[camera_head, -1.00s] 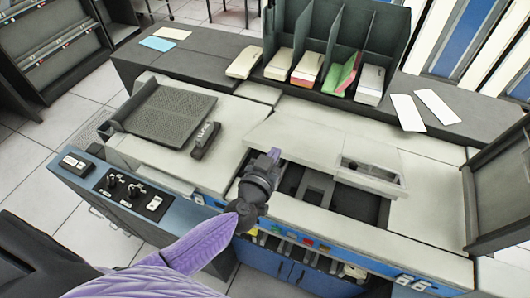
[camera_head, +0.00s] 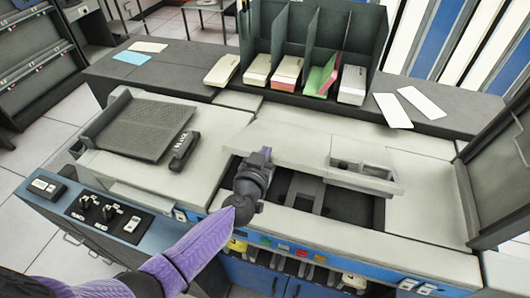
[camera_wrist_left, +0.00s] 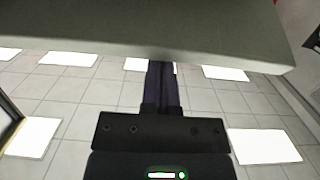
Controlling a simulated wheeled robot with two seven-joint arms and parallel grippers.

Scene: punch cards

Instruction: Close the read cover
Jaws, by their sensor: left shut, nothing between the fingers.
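The read cover (camera_head: 300,145) is a pale grey panel on the machine top, with a small recessed tray at its right end. It is raised above the dark open bay (camera_head: 345,203) at the machine's front. My left gripper (camera_head: 266,153) is shut and empty at the left front edge of the cover, over the bay's left end. In the left wrist view the shut fingers (camera_wrist_left: 161,85) reach up to a grey panel edge (camera_wrist_left: 150,40). I cannot tell whether they touch it. My right gripper is out of view.
A dark rack (camera_head: 310,50) with card stacks stands behind the machine. Loose white cards (camera_head: 408,107) lie to its right. A black block (camera_head: 185,150) and a ribbed tray (camera_head: 140,127) are at left. A dark upright panel (camera_head: 490,190) stands at right.

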